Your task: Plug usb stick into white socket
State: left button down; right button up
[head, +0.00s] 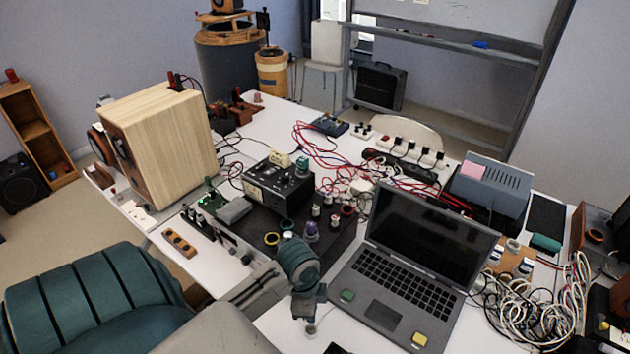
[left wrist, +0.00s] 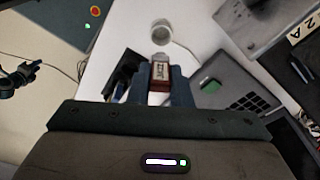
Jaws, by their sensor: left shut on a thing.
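My left gripper (left wrist: 160,78) is shut on the usb stick (left wrist: 160,67), a small dark red block with a pale, lettered face. In the head view this gripper (head: 310,302) is above the white table, left of the laptop's front corner, pointing down. The stick cannot be made out there. A white strip with several sockets or plugs (head: 410,150) lies behind the laptop. I cannot tell which thing is the white socket. My right gripper is not in view.
The open laptop (head: 385,315) carries a green square (head: 347,296) and a yellow one (head: 419,339). A round pale cup (left wrist: 180,40) stands near the fingertips in the wrist view. Tangled cables (head: 545,310) lie to the right. A black box with knobs (head: 278,180) stands behind.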

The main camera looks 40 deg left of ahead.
pick_arm(q)
jog(key=shift+f, duration=0.3)
jog(key=shift+f+b, duration=0.55)
jog(key=shift+b, duration=0.35)
jog(key=shift+f+b, duration=0.75)
jog(key=shift+b, duration=0.25)
jog(key=shift+f, duration=0.45)
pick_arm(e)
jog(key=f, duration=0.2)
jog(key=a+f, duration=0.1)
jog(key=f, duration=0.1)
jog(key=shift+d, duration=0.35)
pick_arm(q)
jog(key=shift+p, duration=0.45)
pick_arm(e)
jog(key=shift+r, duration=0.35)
pick_arm(q)
jog(key=shift+f, duration=0.15)
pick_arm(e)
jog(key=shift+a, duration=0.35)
